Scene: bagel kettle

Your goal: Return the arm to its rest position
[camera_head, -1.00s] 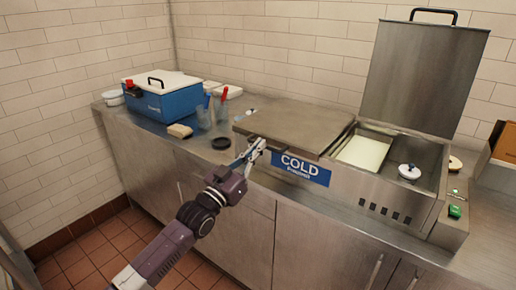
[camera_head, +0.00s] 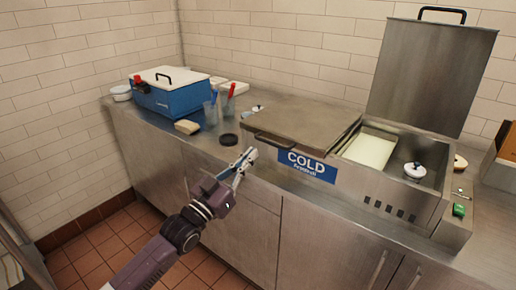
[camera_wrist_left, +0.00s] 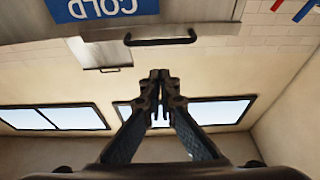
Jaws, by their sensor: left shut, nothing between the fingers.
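My left gripper (camera_head: 245,160) is shut and empty. It is in front of the counter's front edge, left of the blue COLD label (camera_head: 307,165). In the left wrist view the two fingers (camera_wrist_left: 158,76) meet at their tips with nothing between them. That view also shows the label (camera_wrist_left: 100,8) and the dark handle of the cold unit's lid (camera_wrist_left: 160,40), apart from the fingers. My right gripper is not in view.
The cold unit's left lid (camera_head: 305,125) is closed; its right lid (camera_head: 430,75) stands open over a white tray (camera_head: 368,150) and a white-lidded pot (camera_head: 415,171). A blue cooler (camera_head: 170,100), bread (camera_head: 187,127), clear cups (camera_head: 211,115) and a black disc (camera_head: 228,140) are on the counter's left part.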

